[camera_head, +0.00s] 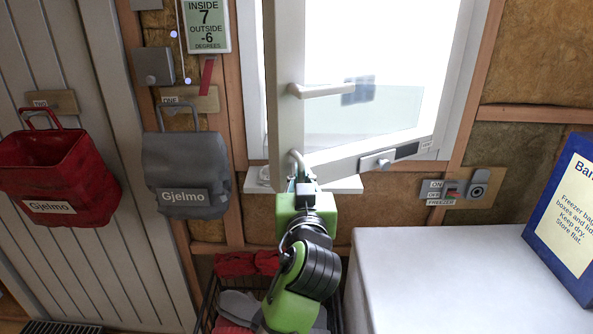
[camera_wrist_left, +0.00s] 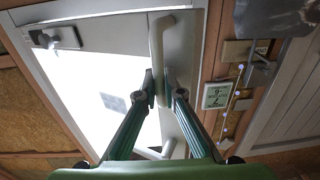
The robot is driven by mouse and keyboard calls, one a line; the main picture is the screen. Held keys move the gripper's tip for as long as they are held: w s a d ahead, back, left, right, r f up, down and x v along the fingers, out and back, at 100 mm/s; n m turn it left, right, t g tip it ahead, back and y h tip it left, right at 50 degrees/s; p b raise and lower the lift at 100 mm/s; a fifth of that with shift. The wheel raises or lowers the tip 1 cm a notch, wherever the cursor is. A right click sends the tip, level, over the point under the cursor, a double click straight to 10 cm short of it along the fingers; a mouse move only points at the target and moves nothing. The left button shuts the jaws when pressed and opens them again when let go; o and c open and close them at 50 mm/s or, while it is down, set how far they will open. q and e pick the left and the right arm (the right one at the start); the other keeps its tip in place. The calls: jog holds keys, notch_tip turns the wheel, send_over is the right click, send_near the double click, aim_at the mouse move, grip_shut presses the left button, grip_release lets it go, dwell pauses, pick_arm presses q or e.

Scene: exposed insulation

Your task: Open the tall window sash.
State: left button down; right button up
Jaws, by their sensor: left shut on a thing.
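The tall window sash (camera_head: 287,75) is pale with a bright pane. Its left edge stands out from the window frame (camera_head: 463,80) toward me, so it is partly open. A lever handle (camera_head: 325,90) sticks out from its left stile. A lower pale pull handle (camera_head: 298,160) sits near the bottom corner. My left gripper (camera_head: 298,182) is at this lower handle. In the left wrist view my left gripper (camera_wrist_left: 163,88) has its fingers closed around the pull handle (camera_wrist_left: 157,45). The contact is small and partly hidden in the head view. My right gripper is not in view.
A white freezer-like box top (camera_head: 470,275) fills the lower right, with a blue sign box (camera_head: 570,220) on it. A grey bag (camera_head: 187,165) and a red bag (camera_head: 55,175) hang at left. A wire basket (camera_head: 205,305) with cloth items stands below my left arm.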

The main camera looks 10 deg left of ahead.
pick_arm(q)
jog(key=c, duration=2.2)
grip_release()
jog(key=shift+o, duration=0.2)
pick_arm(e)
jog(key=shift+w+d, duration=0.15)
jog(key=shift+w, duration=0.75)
